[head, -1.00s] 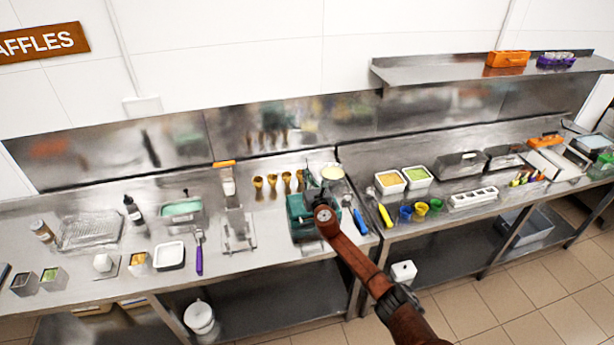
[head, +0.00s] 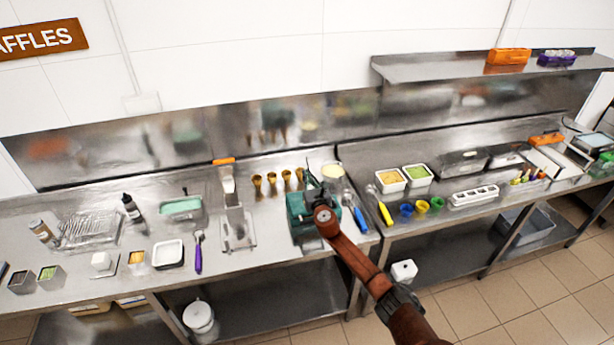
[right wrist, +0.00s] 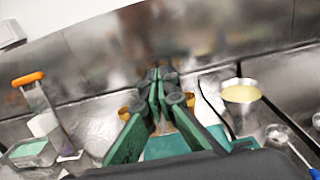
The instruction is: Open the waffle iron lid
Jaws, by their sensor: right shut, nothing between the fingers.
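The waffle iron (head: 297,207) is a teal block on the steel counter, near the counter's right end. My right arm reaches over it and hides much of it, so I cannot tell how its lid stands. My right gripper (head: 314,178) is over the back part of the iron. In the right wrist view the green fingers of my right gripper (right wrist: 160,75) meet at their tips with nothing between them. Teal parts of the iron (right wrist: 165,147) show behind and between the fingers; whether they touch is unclear. My left gripper is not in view.
Several golden cones (head: 272,182) stand behind and left of the iron. A cup of yellow batter (head: 332,171) stands behind it, and a blue-handled tool (head: 359,217) lies right of it. An orange-handled dispenser (head: 228,183) stands farther left.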

